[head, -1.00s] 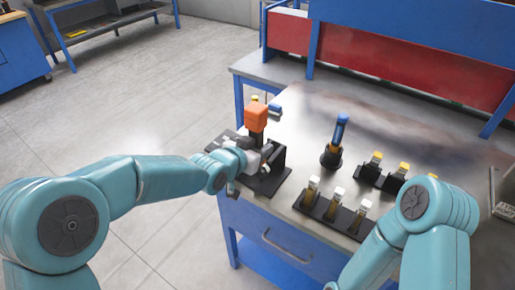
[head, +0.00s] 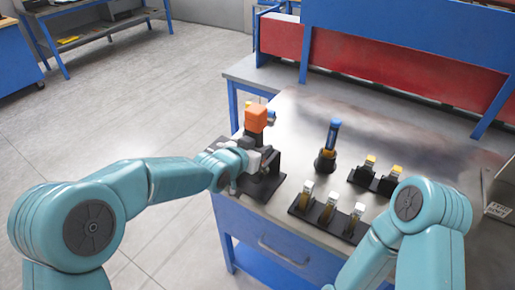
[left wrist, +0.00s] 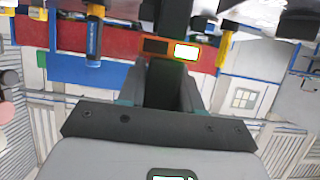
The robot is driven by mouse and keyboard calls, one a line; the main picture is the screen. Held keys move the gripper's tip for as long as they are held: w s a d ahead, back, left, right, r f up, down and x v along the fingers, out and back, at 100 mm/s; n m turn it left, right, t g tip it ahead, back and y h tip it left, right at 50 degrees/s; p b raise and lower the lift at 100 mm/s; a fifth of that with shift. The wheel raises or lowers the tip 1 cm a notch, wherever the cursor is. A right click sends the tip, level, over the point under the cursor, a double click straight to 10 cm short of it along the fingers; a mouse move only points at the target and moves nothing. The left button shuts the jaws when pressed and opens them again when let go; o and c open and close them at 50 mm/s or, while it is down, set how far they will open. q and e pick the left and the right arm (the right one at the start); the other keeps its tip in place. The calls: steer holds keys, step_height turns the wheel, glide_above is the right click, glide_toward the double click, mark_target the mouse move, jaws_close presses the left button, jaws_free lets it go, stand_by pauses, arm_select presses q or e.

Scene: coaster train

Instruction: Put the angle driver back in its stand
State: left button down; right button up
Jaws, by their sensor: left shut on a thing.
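The angle driver (head: 256,118), with an orange block on top and a dark body, stands roughly upright at the left end of the bench. My left gripper (head: 246,160) is shut on it below the orange block. In the left wrist view a dark part (left wrist: 170,85) lies between the fingers. The black stand (head: 268,181) is at and below the gripper; the gripper partly covers it. I cannot tell whether the driver's lower end is seated in it. My right arm shows at the right, but its gripper is out of view.
A blue driver (head: 331,137) stands in a round black holder right of the stand. A black rack (head: 323,217) with several light-topped pieces is at the front edge. A red and blue panel (head: 385,70) borders the back.

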arm_select(q)
steer(key=shift+w+d+r+p, duration=0.15)
steer(key=shift+w+d+p, duration=0.2)
steer(key=shift+w, duration=0.2)
steer(key=shift+w+d+r+p, duration=0.2)
steer(key=shift+w+d, duration=0.15)
steer(key=shift+w, duration=0.15)
steer(key=shift+f+b, duration=0.9)
steer(key=shift+b, duration=0.05)
stand_by(1.4)
